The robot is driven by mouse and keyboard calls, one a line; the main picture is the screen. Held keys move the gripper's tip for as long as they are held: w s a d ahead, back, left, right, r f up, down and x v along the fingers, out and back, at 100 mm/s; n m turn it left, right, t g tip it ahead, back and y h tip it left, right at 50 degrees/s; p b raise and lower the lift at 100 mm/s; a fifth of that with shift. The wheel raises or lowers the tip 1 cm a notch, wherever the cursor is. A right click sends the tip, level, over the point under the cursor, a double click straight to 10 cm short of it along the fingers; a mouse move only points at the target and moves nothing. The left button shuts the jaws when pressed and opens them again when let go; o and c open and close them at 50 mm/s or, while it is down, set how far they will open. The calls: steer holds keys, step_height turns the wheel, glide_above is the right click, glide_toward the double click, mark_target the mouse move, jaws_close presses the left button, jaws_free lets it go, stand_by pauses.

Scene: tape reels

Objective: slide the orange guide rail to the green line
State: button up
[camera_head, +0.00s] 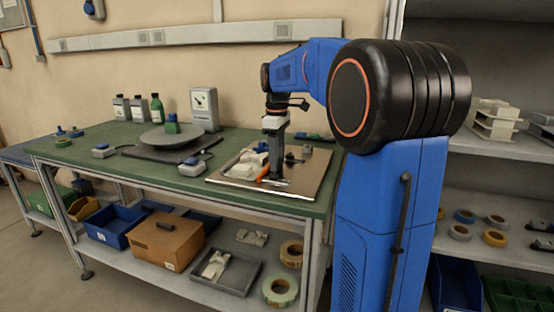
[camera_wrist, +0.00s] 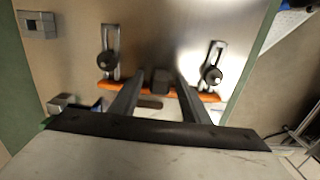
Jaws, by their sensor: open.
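The orange guide rail (camera_wrist: 205,96) lies across the metal plate in the wrist view, slightly tilted, with a slotted bracket and black knob near each end. A small dark block (camera_wrist: 160,82) stands at the rail's middle. My gripper (camera_wrist: 160,74) is open, its two fingers reaching down on either side of the block; I cannot tell whether they touch it. In the head view a bit of the orange rail (camera_head: 263,173) shows beside my gripper (camera_head: 275,181) over the plate. I cannot make out the green line in either view.
The left knob (camera_wrist: 107,62) and right knob (camera_wrist: 212,75) stand up close to the fingers. A grey block (camera_wrist: 38,25) sits at the plate's upper left. The metal plate (camera_head: 300,185) lies at the right end of the green bench (camera_head: 80,150). A round turntable (camera_head: 172,137) stands farther left.

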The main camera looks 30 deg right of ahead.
jaws_close()
steer(key=shift+w+a, duration=0.2)
steer(key=shift+w, duration=0.05)
jaws_free()
steer(key=shift+r, duration=0.1)
step_height(320, 180, up, 17)
stand_by(0.7)
